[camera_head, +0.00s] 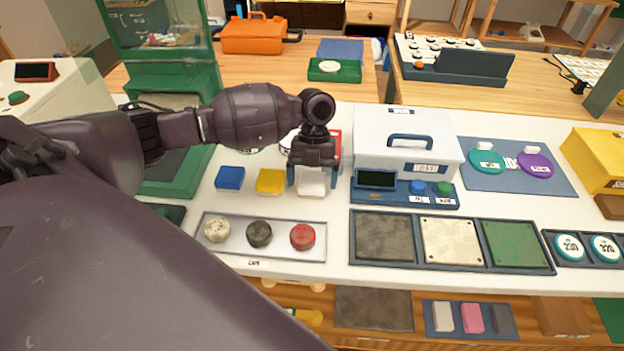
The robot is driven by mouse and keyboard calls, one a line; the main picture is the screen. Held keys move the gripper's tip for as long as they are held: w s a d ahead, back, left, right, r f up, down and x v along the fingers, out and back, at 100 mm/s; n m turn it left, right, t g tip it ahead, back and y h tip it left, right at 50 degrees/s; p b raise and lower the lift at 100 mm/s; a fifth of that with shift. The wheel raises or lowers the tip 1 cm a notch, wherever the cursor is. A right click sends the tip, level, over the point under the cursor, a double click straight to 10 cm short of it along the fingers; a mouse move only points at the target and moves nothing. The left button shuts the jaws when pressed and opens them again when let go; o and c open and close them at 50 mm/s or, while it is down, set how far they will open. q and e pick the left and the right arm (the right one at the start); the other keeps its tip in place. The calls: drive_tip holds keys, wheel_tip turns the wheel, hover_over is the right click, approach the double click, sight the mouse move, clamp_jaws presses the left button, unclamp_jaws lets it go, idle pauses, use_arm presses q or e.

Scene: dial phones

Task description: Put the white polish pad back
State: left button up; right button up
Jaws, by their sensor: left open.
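A small white block (312,188), which looks like the white polish pad, sits on the white counter in a row with a blue block (230,177) and a yellow block (270,181). My left gripper (312,181) is open and points down over the white block, with one finger on each side of it. I cannot tell whether the fingers touch it. The gripper hides the block's far part. My right gripper is not in view.
A grey tray (240,250) with three round knobs lies in front. A dark tray (350,250) with dark, cream and green squares is to its right. A white machine (380,140) stands close right of the gripper. A lower tray (458,332) holds white, pink and dark blocks.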

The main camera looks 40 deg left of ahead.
use_arm(q)
drive_tip(key=v, duration=1.1)
drive_tip(key=shift+r, duration=0.25)
